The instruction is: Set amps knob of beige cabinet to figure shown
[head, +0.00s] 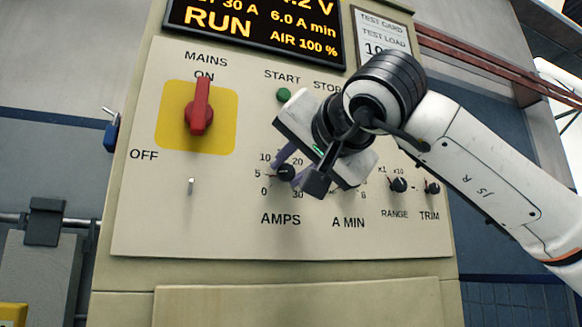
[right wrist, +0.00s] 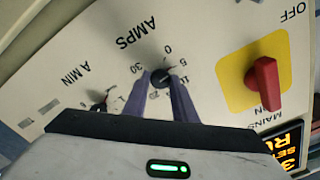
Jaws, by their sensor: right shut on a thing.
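The beige cabinet (head: 140,215) faces me. Its black amps knob (head: 286,172) sits above the AMPS label, ringed by figures such as 0, 5, 10, 20 and 30. My right gripper (head: 287,170) is at this knob, its purple fingers on either side; in the right wrist view the fingers (right wrist: 165,92) are shut on the knob (right wrist: 162,78). The pointer's exact setting is hard to read. The test card (head: 382,35) shows TEST LOAD and a figure starting with 10, the rest hidden by my arm. My left gripper is not in view.
The display (head: 262,28) reads RUN, 30 A, 6.0 A min and AIR 100 %. The red mains switch (head: 200,108) on its yellow plate points to ON. A green start button (head: 284,94), a small toggle (head: 191,186), and range (head: 399,185) and trim (head: 432,187) knobs are nearby.

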